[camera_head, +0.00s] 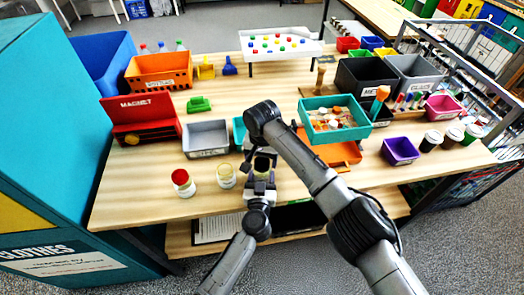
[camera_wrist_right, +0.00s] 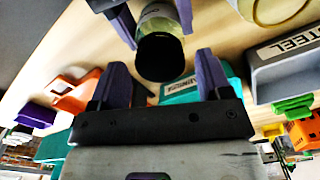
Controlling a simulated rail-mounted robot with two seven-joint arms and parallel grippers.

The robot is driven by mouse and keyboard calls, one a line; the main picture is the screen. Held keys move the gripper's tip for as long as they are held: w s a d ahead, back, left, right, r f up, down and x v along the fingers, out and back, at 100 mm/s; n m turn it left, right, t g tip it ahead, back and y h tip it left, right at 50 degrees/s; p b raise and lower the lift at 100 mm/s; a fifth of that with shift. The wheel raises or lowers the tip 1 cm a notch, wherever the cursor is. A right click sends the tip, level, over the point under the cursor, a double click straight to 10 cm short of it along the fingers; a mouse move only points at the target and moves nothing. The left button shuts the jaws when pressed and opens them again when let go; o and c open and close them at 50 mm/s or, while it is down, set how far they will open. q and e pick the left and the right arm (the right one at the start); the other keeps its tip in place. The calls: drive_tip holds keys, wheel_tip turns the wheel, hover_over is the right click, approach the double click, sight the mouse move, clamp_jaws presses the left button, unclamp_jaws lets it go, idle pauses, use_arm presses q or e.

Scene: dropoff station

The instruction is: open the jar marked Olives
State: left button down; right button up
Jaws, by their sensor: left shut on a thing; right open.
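A glass jar with a dark lid (camera_wrist_right: 160,57) is in the right wrist view; its label cannot be read. In the head view the jar is mostly hidden between my two grippers. My left gripper (camera_head: 260,182) is shut on this jar, its purple fingers on either side of the glass. My right gripper (camera_wrist_right: 162,75) is open, fingers spread either side of the lid and apart from it; it also shows in the head view (camera_head: 262,150).
A grey bin (camera_head: 206,138) marked STEEL and a teal bin (camera_head: 239,130) stand just behind. A teal tray (camera_head: 333,119) of mixed pieces and an orange tray (camera_head: 345,152) are on the right. The table front left of the jars is clear.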

drive_tip(key=shift+f, duration=0.4)
drive_tip(key=shift+c, duration=0.4)
drive_tip(key=c, duration=0.8)
drive_tip(key=n, duration=0.6)
drive_tip(key=shift+n, duration=0.3)
drive_tip(key=shift+c, duration=0.2)
drive_tip(key=shift+r, duration=0.3)
drive_tip(key=shift+r, duration=0.85)
